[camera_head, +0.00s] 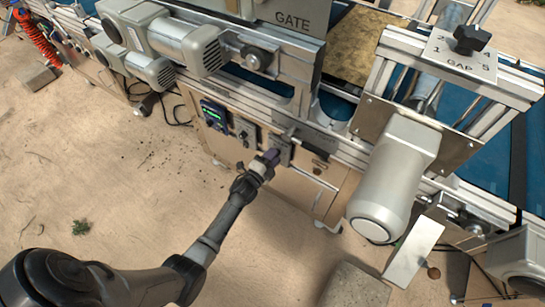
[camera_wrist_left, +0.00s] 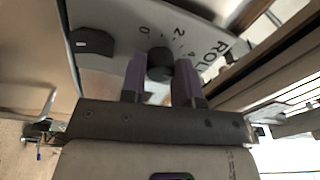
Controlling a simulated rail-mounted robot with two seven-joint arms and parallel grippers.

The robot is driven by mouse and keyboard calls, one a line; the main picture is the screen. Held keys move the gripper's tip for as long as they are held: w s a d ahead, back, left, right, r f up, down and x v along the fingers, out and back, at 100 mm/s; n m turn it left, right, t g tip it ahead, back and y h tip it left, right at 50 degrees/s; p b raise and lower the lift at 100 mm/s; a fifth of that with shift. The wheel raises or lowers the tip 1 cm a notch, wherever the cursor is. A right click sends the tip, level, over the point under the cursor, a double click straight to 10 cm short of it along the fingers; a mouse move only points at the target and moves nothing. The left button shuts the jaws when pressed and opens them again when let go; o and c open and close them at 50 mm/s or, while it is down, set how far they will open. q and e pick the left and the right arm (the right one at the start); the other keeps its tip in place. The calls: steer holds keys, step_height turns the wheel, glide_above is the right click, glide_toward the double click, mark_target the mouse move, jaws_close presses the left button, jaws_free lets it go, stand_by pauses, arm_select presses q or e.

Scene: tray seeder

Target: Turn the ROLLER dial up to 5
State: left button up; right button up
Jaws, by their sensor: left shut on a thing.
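The ROLLER dial (camera_wrist_left: 160,63) is a dark round knob on a grey plate (camera_wrist_left: 118,22) in the left wrist view. The label shows in part, with 0 and 2 readable beside the knob. The dial's pointer cannot be made out. My left gripper (camera_wrist_left: 160,78) has its two purple fingers on either side of the knob and is shut on it. In the head view my left gripper (camera_head: 271,157) is at the small panel on the machine's front, and its fingers hide the dial there. My right gripper is not in view.
A dark angular knob (camera_wrist_left: 92,41) sits on the same plate, left of the dial. In the head view, a lit display (camera_head: 214,115) and a switch panel (camera_head: 244,131) are left of my gripper. A large grey motor (camera_head: 395,175) juts out on the right.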

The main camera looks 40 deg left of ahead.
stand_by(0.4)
arm_select(q)
steer(key=o, duration=0.9)
steer(key=shift+s, duration=0.1)
steer(key=shift+s+d+f+p, duration=0.15)
steer(key=shift+s+p, duration=0.6)
steer(key=shift+s, duration=1.55)
steer(key=shift+s+d+f+p, duration=0.15)
steer(key=shift+s+p, duration=0.6)
steer(key=shift+s, duration=1.5)
steer(key=shift+s+d+f+p, duration=0.15)
steer(key=shift+s+p, duration=0.6)
steer(key=shift+s, duration=1.55)
